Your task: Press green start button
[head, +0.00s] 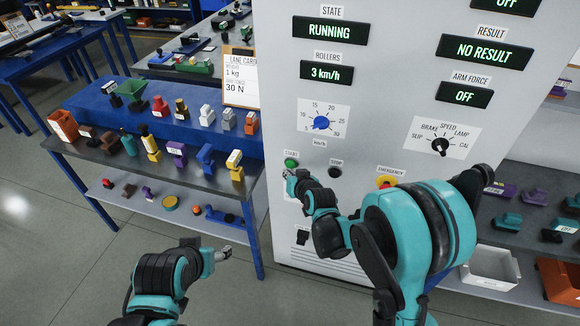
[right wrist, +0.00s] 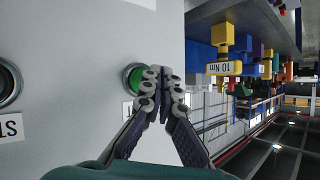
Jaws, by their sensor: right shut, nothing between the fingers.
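The green start button (head: 291,163) sits on the front of the white tester cabinet (head: 272,120), at its left side. It also shows in the right wrist view (right wrist: 132,77), partly covered by the fingers. My right gripper (head: 290,175) is shut and empty, with its fingertips at the button's lower edge in the head view. In the right wrist view the closed fingertips (right wrist: 163,78) overlap the button's right side; I cannot tell whether they touch it. The state display (head: 331,30) reads RUNNING and the rollers display (head: 326,72) reads 3 km/h. My left gripper (head: 226,254) is low, left of the cabinet.
A black stop button (head: 335,172) is right of the green one, and a red emergency button (head: 386,182) is farther right, partly behind my right arm. A blue dial (head: 321,122) sits above. A bench (head: 100,148) with several coloured parts stands left.

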